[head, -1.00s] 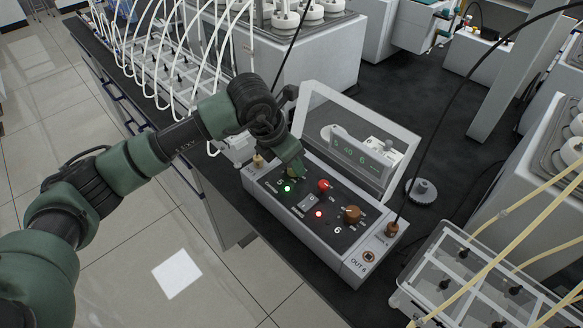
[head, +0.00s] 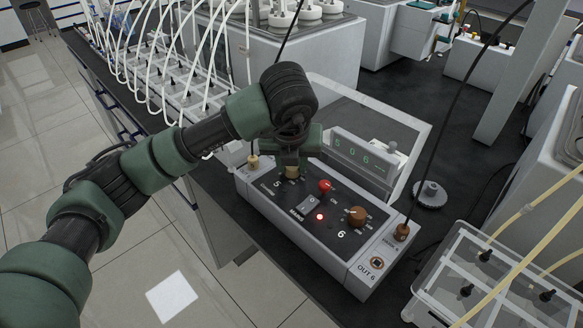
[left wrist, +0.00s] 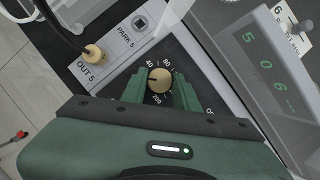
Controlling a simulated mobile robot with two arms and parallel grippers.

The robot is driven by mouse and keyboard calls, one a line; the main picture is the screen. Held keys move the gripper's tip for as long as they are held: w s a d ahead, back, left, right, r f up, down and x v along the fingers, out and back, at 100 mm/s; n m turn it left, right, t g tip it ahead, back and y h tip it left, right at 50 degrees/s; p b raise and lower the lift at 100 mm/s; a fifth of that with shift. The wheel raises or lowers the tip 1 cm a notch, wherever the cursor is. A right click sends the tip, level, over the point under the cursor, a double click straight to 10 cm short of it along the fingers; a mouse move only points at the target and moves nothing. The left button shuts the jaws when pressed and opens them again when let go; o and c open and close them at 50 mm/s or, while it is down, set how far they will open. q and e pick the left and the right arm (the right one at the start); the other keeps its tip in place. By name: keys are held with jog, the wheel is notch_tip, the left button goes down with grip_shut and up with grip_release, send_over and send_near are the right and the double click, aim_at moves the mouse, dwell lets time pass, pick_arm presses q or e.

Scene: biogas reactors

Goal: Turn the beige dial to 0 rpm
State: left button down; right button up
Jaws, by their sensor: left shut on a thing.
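The beige dial (head: 291,172) sits at the far left end of the dark-topped control box, beside the number 5. My left gripper (head: 291,158) is over it, pointing down. In the left wrist view the dial (left wrist: 160,80) lies between the two green fingers of the left gripper (left wrist: 160,90), which is shut on it. Marks 40, 80 and 200 show around the dial; its dark pointer line faces left. The display (head: 360,152) reads 5, 0, 6 and dashes. My right gripper is not in view.
A beige plug marked OUT 5 (left wrist: 94,53) is close beside the gripper.

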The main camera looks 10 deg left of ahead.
aim_at(293, 183)
pick_arm(q)
jog(key=shift+w+r+n, duration=0.1)
jog(key=shift+r+n, duration=0.05)
jog(key=shift+n, duration=0.35)
jog(key=c, duration=1.4)
grip_release()
jog(key=shift+o, duration=0.2)
jog(key=v, duration=0.7)
jog(key=shift+r+b, duration=0.3)
